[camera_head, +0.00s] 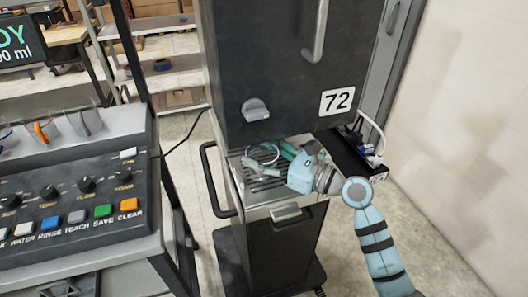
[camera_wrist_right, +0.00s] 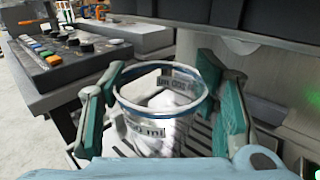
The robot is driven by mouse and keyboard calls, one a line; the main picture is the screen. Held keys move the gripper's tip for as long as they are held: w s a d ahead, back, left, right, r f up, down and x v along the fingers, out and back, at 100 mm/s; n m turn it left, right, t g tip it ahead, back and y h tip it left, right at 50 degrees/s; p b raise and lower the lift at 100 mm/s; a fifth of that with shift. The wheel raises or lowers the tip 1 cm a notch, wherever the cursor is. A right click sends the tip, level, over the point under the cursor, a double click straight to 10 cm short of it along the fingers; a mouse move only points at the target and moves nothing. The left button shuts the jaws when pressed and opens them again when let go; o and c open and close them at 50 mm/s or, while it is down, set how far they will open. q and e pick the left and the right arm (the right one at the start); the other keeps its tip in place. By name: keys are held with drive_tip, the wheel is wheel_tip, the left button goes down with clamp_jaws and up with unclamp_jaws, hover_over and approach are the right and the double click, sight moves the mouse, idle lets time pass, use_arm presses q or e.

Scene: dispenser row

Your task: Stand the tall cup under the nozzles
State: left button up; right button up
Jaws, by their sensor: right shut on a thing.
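A clear glass cup (camera_wrist_right: 160,112) with a blue rim and a label ending in "ml" is between the green fingers of my right gripper (camera_wrist_right: 163,105). The fingers are shut on its sides. In the head view the cup (camera_head: 262,155) shows over the slotted drip tray (camera_head: 268,194) below the black dispenser 72 (camera_head: 280,75), with my right gripper (camera_head: 280,160) on its right side. I cannot tell whether its base touches the tray. The nozzles are hidden beneath the dispenser body. My left gripper is not in view.
A control panel (camera_head: 75,205) with knobs and coloured buttons stands at the left, with several clear cups (camera_head: 85,121) behind it. A black box (camera_head: 358,152) with cables sits right of the dispenser. A black handle bar (camera_head: 212,180) flanks the tray's left side.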

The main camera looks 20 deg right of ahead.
drive_tip(key=shift+w+f, duration=0.1)
drive_tip(key=shift+w, duration=0.05)
drive_tip(key=shift+f, duration=0.5)
drive_tip(key=o, duration=1)
drive_tip(key=shift+d, duration=0.1)
